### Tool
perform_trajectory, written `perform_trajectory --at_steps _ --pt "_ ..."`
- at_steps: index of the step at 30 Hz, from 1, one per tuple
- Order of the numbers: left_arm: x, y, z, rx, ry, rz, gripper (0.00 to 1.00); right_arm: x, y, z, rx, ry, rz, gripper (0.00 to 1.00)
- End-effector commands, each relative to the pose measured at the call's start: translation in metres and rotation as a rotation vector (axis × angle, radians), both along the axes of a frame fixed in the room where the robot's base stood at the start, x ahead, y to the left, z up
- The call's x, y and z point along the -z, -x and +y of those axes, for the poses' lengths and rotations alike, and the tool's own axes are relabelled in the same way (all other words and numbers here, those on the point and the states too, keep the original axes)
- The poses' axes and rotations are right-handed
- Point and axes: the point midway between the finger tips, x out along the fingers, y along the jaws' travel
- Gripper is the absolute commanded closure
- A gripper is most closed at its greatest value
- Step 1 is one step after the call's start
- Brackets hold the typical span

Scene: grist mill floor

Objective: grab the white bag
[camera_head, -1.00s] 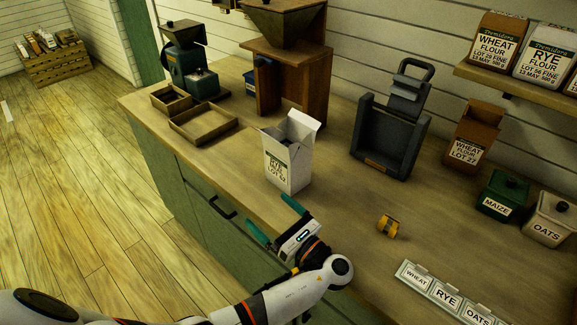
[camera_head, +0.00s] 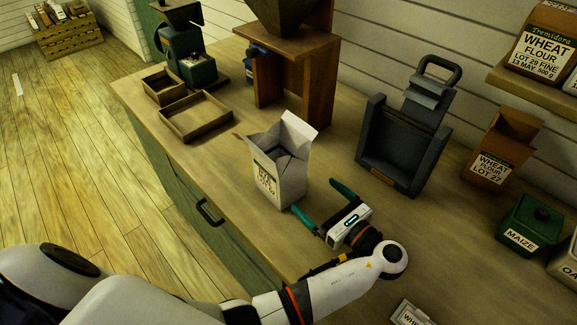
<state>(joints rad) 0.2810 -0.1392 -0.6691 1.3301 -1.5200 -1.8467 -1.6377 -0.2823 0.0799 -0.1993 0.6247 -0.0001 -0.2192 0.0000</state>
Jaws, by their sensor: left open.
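The white bag (camera_head: 281,172) stands upright and open-topped on the wooden counter, with a rye label on its front. My left gripper (camera_head: 318,203) is just to the right of the bag's lower part, its teal fingers spread and pointing toward it. No finger is around the bag, and nothing is between the fingers. One fingertip shows close to the bag's lower right edge; whether it touches I cannot tell. My right gripper is not in view.
A dark metal press-like stand (camera_head: 407,135) is behind and right of my gripper. An open brown wheat bag (camera_head: 497,150) and a green maize tin (camera_head: 530,226) stand farther right. Shallow wooden trays (camera_head: 197,117) lie left of the white bag. A wooden hopper stand (camera_head: 290,75) is behind it.

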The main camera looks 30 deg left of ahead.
Motion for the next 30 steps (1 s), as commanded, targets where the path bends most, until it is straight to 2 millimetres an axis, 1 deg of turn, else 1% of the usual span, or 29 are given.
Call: perform_trajectory --at_steps 2,4,9,12,14,17,21,24,27,30 --pt "0.002 -0.004 0.011 -0.002 -0.002 -0.003 0.00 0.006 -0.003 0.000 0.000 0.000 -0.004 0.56" --pt "0.003 -0.009 0.024 -0.003 -0.003 -0.004 0.00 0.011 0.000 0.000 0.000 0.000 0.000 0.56" --pt "0.003 -0.020 0.049 -0.002 -0.002 -0.003 0.00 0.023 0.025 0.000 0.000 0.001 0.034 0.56" --pt "0.002 -0.023 0.057 -0.001 -0.002 -0.003 0.00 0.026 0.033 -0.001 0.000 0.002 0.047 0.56" --pt "0.001 -0.024 0.060 -0.001 -0.001 -0.003 0.00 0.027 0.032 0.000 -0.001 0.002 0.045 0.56" --pt "0.002 -0.026 0.069 -0.001 -0.002 -0.003 0.00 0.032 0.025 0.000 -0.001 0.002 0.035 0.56" --pt "0.002 -0.030 0.091 -0.003 -0.003 -0.004 0.00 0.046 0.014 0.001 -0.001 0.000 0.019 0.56" --pt "0.001 -0.035 0.102 -0.001 -0.002 -0.002 0.00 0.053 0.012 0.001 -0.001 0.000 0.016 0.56" --pt "-0.001 -0.038 0.109 0.000 -0.003 -0.001 0.00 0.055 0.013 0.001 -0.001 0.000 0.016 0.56" --pt "-0.002 -0.039 0.110 0.000 -0.001 0.000 0.00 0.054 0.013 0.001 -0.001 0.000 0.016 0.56"
